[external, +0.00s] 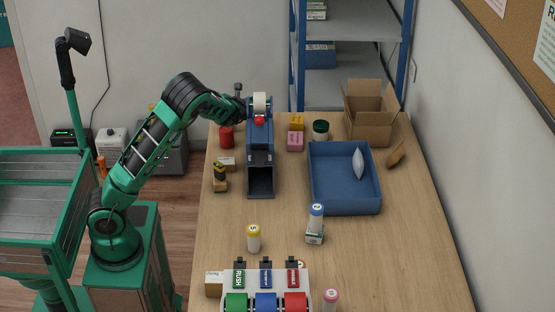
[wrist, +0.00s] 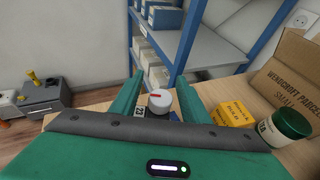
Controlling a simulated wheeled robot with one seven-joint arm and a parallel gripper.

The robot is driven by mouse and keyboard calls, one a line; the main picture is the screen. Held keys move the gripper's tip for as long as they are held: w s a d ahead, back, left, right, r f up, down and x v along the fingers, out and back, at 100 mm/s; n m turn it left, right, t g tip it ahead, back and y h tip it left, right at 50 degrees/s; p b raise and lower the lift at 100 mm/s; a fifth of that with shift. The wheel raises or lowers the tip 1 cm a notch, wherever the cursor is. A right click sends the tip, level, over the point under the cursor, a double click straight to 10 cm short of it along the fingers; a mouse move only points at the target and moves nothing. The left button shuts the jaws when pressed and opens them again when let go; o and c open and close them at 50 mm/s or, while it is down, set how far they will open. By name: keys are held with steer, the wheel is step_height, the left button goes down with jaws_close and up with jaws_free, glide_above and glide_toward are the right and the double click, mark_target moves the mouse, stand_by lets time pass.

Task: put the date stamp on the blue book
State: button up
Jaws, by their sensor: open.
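My gripper (wrist: 158,86) is open in the wrist view, its two green fingers apart. Between and just below them is a small round white top with a red mark (wrist: 158,103), beside a tag reading 23; it looks like the date stamp, and the fingers do not visibly touch it. A dark blue patch shows beside it, and I cannot tell whether this is the blue book. I cannot pick out a blue book for sure.
The machine stands close in front of my gripper. To its right are a yellow box (external: 297,120), a pink box (external: 295,141), a green-lidded jar (external: 320,130), a blue tray (external: 345,205) and an open carton (external: 370,112). The counter's right front is clear.

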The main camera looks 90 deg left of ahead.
steer(key=v, duration=0.3)
step_height(320, 180, up, 6)
steer(key=shift+f, duration=0.2)
steer(key=shift+r, duration=0.75)
